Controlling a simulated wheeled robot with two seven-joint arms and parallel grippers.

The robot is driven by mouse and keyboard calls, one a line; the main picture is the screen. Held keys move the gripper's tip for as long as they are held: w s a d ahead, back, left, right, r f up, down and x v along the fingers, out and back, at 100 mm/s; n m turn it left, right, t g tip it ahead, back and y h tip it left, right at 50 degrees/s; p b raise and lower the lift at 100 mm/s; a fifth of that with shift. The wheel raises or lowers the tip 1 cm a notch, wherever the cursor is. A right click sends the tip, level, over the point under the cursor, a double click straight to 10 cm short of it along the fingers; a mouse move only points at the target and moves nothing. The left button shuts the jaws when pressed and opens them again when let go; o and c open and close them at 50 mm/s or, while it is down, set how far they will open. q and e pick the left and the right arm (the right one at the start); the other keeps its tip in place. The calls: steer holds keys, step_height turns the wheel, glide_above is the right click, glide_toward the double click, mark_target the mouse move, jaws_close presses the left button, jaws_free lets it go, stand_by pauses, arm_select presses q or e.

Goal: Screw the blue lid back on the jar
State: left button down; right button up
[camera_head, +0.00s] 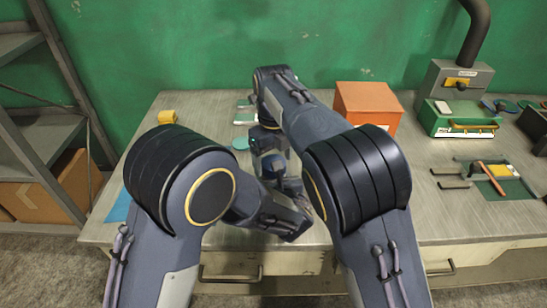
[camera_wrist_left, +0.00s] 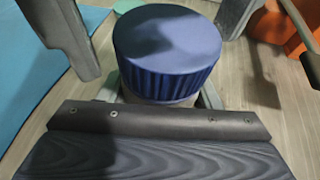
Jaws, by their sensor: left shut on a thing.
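The blue lid (camera_wrist_left: 167,50), round with a ribbed side, sits on top of the jar (camera_wrist_left: 160,98) in the left wrist view. Only a narrow pale strip of the jar shows under it. I cannot tell how tightly the lid sits. My left gripper (camera_wrist_left: 158,92) is shut on the jar below the lid, its grey fingers on either side. My right gripper (camera_wrist_left: 155,45) is open, with one dark finger on each side of the lid and visible gaps to it. In the head view the lid (camera_head: 272,164) is small and partly hidden between my arms.
The workbench (camera_head: 440,215) has an orange box (camera_head: 367,106) behind my right arm and a green and grey device (camera_head: 460,110) at right. A teal disc (camera_head: 240,143), a yellow item (camera_head: 168,117) and a blue sheet (camera_head: 120,207) lie left. Metal shelving (camera_head: 38,130) stands far left.

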steer(key=shift+r, duration=2.25)
